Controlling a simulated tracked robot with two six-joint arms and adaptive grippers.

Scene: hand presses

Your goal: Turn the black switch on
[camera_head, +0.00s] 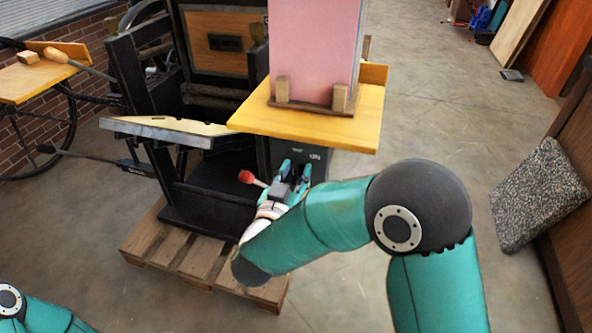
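My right gripper (294,168) reaches up to the front of a black box (316,158) under the yellow shelf, at the press's right side. Its two teal fingers look apart, with a dark gap between them. The box has small white markings near its top. I cannot make out the black switch itself; the fingers and wrist cover part of the box's front. I cannot tell whether the fingertips touch the box. Of my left arm, only a teal part shows at the lower left corner; its gripper is out of view.
A red-knobbed lever (246,177) sticks out just left of my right gripper. The yellow shelf (300,124) with a pink stack (315,50) overhangs it. The black press (205,205) stands on a wooden pallet (165,245). A speckled slab (538,195) leans at the right; the floor between is clear.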

